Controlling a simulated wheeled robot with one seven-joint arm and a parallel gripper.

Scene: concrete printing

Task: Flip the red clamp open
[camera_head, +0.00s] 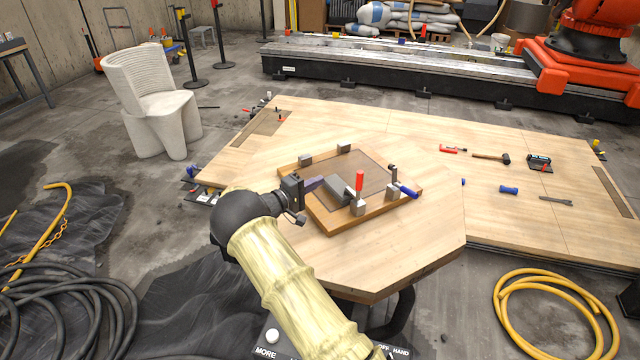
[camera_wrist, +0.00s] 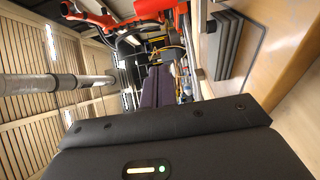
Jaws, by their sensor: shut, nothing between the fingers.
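The red clamp (camera_head: 359,182) stands at the near side of a wooden board, its red handle pointing up from a grey metal block. My gripper (camera_head: 316,184) is left of it, level with the board's left part, with its purple fingers pointing right. The fingers are shut, with nothing between them, and apart from the red handle. In the wrist view the purple fingers (camera_wrist: 157,88) show closed together at the centre. I cannot make out the red clamp for sure in the wrist view.
A grey block (camera_head: 337,190) lies on the board just beyond my fingertips. A blue-handled clamp (camera_head: 406,190) is at the board's right corner. The wooden board (camera_head: 341,223) rests on a large table (camera_head: 430,235). A hammer (camera_head: 490,157) and other tools lie farther right.

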